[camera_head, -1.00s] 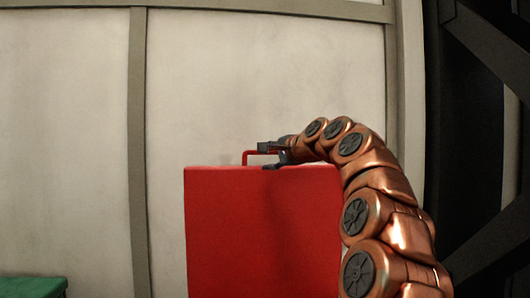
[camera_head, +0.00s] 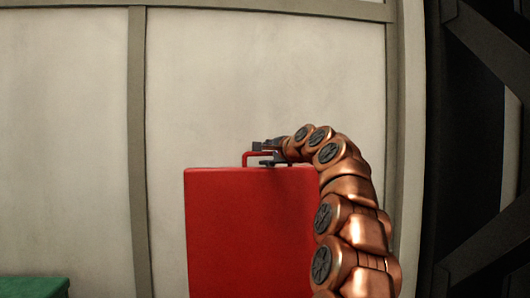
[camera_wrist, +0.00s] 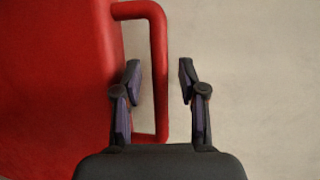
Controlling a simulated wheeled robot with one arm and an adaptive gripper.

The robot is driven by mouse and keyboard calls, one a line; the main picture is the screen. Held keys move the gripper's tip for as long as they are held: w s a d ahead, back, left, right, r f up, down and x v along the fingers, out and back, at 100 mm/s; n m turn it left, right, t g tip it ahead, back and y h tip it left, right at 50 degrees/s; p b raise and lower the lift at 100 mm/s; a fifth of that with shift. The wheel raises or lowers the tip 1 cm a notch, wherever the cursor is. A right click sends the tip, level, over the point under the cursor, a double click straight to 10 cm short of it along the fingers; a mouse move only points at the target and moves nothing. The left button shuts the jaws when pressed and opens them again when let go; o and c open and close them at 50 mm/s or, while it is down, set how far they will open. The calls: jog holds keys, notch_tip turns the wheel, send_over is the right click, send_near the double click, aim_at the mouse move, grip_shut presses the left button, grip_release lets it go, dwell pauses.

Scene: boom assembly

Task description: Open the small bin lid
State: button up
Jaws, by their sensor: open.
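The red bin lid (camera_head: 245,235) stands upright in the head view, with its flat face toward the camera. A red handle (camera_head: 246,157) rises from its top edge. My gripper (camera_head: 260,147) is at this handle, reaching in from the right. In the wrist view the lid (camera_wrist: 55,80) fills the left side and the handle (camera_wrist: 158,50) loops out from its edge. My gripper (camera_wrist: 158,80) is open, and the long bar of the handle lies between its two fingers. The bar appears apart from both fingertips. The bin body below is not visible.
A pale panelled wall (camera_head: 270,70) stands behind the lid. A green bin lid or box (camera_head: 35,287) is at the lower left. A dark braced frame (camera_head: 480,130) stands at the right. The space left of the red lid is clear.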

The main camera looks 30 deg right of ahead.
jog(key=shift+w, duration=0.45)
grip_shut()
dwell(0.5)
